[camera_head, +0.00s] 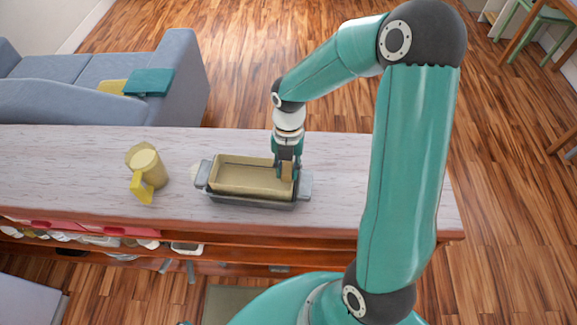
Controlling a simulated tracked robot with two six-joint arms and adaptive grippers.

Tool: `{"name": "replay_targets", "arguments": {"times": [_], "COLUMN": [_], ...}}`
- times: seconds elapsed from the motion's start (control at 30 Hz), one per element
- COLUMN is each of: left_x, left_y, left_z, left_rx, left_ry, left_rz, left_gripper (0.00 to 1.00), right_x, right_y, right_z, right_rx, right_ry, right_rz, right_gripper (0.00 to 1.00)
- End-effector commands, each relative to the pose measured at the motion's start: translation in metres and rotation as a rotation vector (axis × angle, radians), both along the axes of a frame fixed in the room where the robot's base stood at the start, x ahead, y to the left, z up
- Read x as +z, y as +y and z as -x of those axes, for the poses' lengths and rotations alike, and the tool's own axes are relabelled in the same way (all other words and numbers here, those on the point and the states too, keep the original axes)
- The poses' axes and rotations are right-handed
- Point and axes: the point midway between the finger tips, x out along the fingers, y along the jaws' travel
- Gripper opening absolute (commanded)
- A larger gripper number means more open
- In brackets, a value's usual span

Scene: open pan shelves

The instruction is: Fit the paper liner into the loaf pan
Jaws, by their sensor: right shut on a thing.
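A grey loaf pan (252,203) with a handle at each end stands on the wooden counter. The beige paper liner (240,182) sits within the pan's outline, open side up, its walls showing at or slightly above the pan's rim. I cannot tell whether it touches the pan's bottom. My right gripper (287,176) points down at the pan's right end and is shut on the liner's right end. The fingers hide part of that end. My left gripper is out of view.
A yellow jug (148,166) stands left of the pan. The countertop (350,175) is clear right of the pan. Open shelves (120,240) with several items lie below its front edge. A blue sofa (165,85) stands behind.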

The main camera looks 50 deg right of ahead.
Motion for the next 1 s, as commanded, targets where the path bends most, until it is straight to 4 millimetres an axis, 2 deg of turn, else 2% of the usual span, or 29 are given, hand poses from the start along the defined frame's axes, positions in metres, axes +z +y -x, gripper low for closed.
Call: {"name": "replay_targets", "arguments": {"times": [0.47, 0.5, 0.63, 1.0], "left_x": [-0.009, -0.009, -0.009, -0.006], "left_y": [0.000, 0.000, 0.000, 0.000], "left_z": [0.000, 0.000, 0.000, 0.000], "left_rx": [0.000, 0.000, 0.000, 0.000], "left_ry": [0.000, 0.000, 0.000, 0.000], "left_rz": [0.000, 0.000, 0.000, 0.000], "left_gripper": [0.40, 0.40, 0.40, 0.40], "right_x": [-0.012, -0.012, -0.011, -0.008], "right_y": [0.000, 0.000, 0.000, 0.000], "right_z": [0.000, 0.000, 0.000, 0.000], "right_rx": [0.000, 0.000, 0.000, 0.000], "right_ry": [-0.001, 0.000, 0.000, -0.001], "right_rz": [0.001, 0.000, 0.000, 0.001], "right_gripper": [0.00, 0.30, 0.51, 0.53]}}
